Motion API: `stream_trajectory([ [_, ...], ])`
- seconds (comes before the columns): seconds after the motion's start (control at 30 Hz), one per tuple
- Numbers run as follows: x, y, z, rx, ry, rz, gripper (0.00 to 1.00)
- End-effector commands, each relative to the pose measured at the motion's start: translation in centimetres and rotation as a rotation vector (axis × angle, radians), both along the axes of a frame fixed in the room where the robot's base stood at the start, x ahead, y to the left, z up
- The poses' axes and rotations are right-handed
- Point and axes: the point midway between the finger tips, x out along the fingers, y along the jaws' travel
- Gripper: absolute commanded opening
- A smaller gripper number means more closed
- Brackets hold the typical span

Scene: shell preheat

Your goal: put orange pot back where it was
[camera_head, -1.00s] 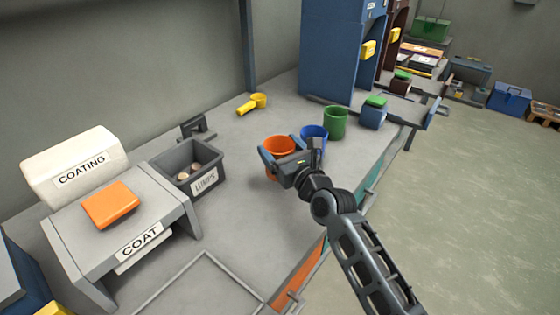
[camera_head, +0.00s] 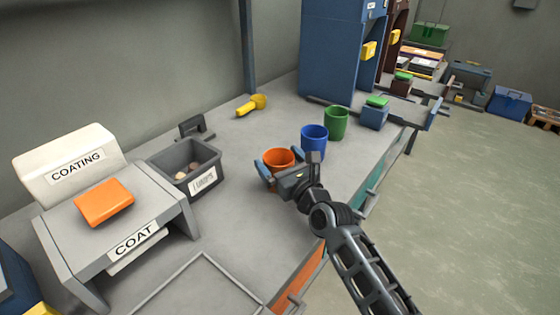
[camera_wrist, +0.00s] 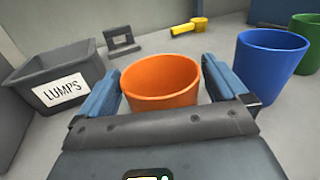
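The orange pot (camera_head: 278,159) is upright at the middle of the grey worktop, left of and nearer than the blue pot. My gripper (camera_head: 285,165) has its two blue fingers on either side of it and appears shut on it. In the wrist view the pot (camera_wrist: 160,85) fills the space between the fingertips (camera_wrist: 162,72), its rim close against both. Its base is hidden by my gripper, so I cannot tell whether it touches the worktop.
A blue pot (camera_head: 314,141) and green pot (camera_head: 336,122) stand to the right. A yellow scoop (camera_head: 251,105) lies behind. Worktop between bin and pot is clear.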

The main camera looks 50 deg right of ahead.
Motion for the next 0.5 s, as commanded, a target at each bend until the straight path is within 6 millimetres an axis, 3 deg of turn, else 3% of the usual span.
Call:
stream_trajectory([
  [0.3,-0.1,0.0,0.4,-0.001,0.000,0.000,1.00],
  [0.5,-2.9,1.1,0.2,0.001,0.003,0.000,1.00],
])
